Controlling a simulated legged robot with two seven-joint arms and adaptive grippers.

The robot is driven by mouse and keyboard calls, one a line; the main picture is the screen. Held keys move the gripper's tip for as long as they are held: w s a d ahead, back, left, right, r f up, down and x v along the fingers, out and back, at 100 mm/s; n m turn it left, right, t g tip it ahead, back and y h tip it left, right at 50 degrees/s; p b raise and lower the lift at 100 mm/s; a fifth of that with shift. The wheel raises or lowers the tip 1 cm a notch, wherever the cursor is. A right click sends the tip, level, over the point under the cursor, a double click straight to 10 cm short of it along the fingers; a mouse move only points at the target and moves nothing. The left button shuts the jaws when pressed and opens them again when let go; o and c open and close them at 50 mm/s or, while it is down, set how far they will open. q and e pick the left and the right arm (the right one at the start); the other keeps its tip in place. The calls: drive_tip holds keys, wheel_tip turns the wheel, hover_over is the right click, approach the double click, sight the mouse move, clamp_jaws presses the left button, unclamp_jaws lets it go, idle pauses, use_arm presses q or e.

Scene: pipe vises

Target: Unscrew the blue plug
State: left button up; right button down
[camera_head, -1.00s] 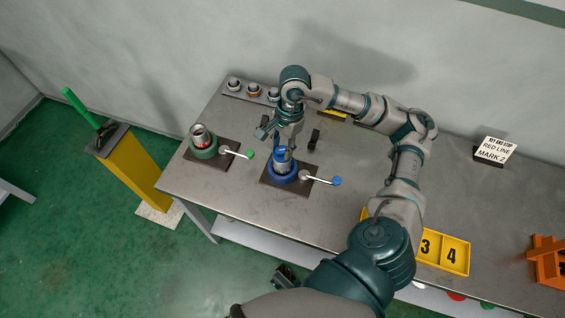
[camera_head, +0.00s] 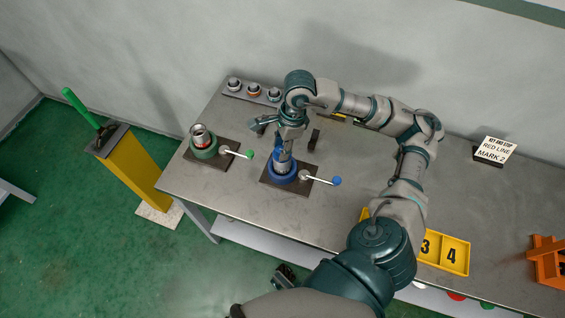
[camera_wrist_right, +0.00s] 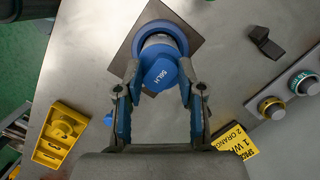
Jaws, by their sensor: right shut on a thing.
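The blue plug (camera_wrist_right: 160,74) with white lettering sits on top of a short grey pipe, between the two fingers of my right gripper (camera_wrist_right: 159,78) in the wrist view. The pipe stands upright in the blue ring-shaped vise (camera_head: 282,177), which has a lever with a blue ball (camera_head: 337,181). In the head view my right gripper (camera_head: 284,152) points down over the blue vise, shut on the plug, and hides most of it. A dark piece (camera_head: 285,275) below the table's front edge may be my left gripper; its jaws cannot be made out.
A green vise (camera_head: 204,147) holding a pipe, with a green-balled lever, stands to the left. A rack of several plugs (camera_head: 253,91) lies at the back left. A yellow numbered tray (camera_head: 444,255) lies at the right front. The table between is mostly clear.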

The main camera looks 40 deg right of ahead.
use_arm(q)
drive_tip(key=shift+w+r+p, duration=0.3)
drive_tip(key=shift+r+p, duration=0.15)
use_arm(e)
drive_tip(key=shift+r, duration=0.75)
use_arm(q)
drive_tip(key=shift+w+r+p, duration=0.35)
drive_tip(key=shift+r+p, duration=0.3)
drive_tip(key=shift+w+r+p, duration=0.3)
drive_tip(key=shift+r+p, duration=0.35)
use_arm(e)
drive_tip(key=shift+r, duration=1.85)
